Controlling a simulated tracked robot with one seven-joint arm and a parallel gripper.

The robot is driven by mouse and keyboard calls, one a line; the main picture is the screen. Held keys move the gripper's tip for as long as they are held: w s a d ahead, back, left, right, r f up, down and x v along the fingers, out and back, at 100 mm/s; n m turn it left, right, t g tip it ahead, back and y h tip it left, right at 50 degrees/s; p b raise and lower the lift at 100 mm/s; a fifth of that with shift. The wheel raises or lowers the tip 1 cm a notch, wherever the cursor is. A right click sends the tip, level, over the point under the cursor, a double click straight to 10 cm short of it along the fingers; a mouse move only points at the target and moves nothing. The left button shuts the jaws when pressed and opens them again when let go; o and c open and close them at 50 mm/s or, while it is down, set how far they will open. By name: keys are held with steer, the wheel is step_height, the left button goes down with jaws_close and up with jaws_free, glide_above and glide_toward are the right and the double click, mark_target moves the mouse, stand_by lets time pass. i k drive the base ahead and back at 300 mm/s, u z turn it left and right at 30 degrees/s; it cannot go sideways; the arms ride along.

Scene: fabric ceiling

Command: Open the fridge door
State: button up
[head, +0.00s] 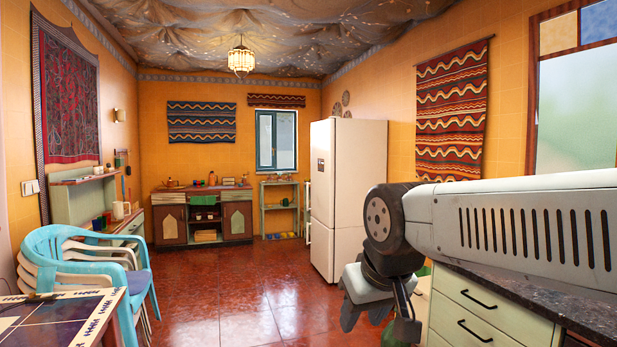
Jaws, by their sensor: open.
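The fridge (360,185) is a tall cream-white unit against the right wall, well ahead of me. Its narrow front faces left, with an upper door (323,185) and a lower door (322,250). Both doors look shut. Pale upright handles stick out at the front's left edge, and a small dark panel is on the upper door. My gripper (378,315) hangs in the right foreground, open, far nearer to me than the fridge and apart from it. Its fingers point down and are partly cut from clear view.
A counter with drawers (477,309) is close on the right, under my arm. Blue and white stacked chairs (85,262) and a table (60,318) stand at left. A wooden cabinet (204,217) and shelf are at the back. The red tiled floor between is clear.

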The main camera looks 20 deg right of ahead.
mark_target(323, 132)
steer(key=z, duration=0.15)
steer(key=i, duration=2.6)
steer(key=z, duration=0.15)
steer(key=i, duration=5.45)
steer(key=u, duration=0.15)
